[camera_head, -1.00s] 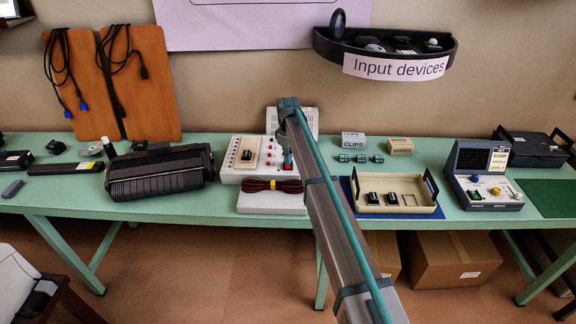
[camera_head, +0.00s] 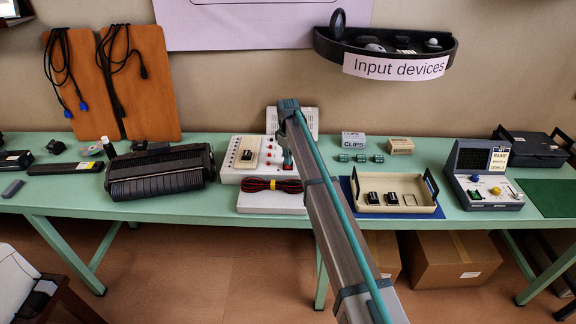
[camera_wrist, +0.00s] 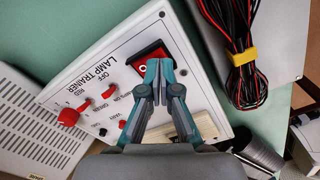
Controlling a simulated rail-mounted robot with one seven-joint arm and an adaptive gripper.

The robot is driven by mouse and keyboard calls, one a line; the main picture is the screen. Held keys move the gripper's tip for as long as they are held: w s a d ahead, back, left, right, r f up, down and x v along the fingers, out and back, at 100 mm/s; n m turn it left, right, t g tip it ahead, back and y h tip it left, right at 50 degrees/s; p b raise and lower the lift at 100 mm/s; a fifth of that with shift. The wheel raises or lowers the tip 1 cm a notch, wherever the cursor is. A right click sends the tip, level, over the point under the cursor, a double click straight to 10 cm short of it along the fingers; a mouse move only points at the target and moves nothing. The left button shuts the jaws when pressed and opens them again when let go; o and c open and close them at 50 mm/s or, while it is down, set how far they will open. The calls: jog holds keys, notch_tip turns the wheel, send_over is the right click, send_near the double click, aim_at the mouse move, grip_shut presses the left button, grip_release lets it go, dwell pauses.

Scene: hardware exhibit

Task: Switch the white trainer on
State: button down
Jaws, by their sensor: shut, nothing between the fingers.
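The white trainer (camera_head: 228,174) stands on the green table in the head view, partly hidden by my arm. Its panel (camera_wrist: 118,52) fills the middle of the wrist view and reads "LAMP TRAINER". A red rocker switch (camera_wrist: 147,55) in a black frame sits on the panel, with "OFF" printed to one side and a round mark showing on the red face. My gripper (camera_wrist: 160,64) is shut and empty, its tips over the switch and hiding part of it. I cannot tell whether they touch it. In the head view, my arm mostly hides the gripper.
A bundle of red and black leads (camera_wrist: 243,55) with a yellow tie lies on a white box beside the trainer. A grey slotted unit (camera_wrist: 35,130) stands at its other side. A cream tray (camera_head: 405,210) and a blue-grey trainer (camera_head: 483,172) are further right.

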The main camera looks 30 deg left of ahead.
jog(key=shift+f, duration=0.8)
dwell(0.4)
jog(key=shift+r, duration=0.15)
jog(key=shift+r+p, duration=1.2)
jog(key=shift+r, duration=2.15)
